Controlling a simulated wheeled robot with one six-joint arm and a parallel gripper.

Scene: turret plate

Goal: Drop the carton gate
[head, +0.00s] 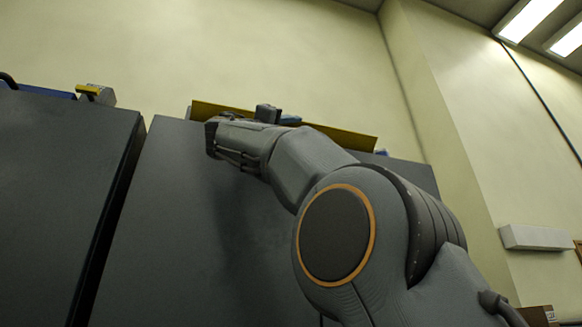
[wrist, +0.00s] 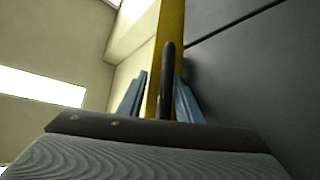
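A long yellow bar or board, which I take to be the carton gate (head: 340,137), lies tilted along the top of a large dark grey panel in the head view. In the wrist view the yellow gate (wrist: 167,45) runs upward from between my fingers. A dark upright bar like a handle (wrist: 167,80) stands in front of it. My gripper (wrist: 160,77) has its two blue-grey fingers apart, one on each side of the handle, with visible gaps. In the head view my gripper (head: 290,119) is mostly hidden behind my arm; whether it touches the gate cannot be told.
The dark grey panel (head: 170,220) stands beside another dark panel (head: 50,180), with a narrow gap between. A yellow-and-grey block (head: 97,94) and a blue strip (head: 45,90) show on the left panel's top. A white wall box (head: 535,238) is at right.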

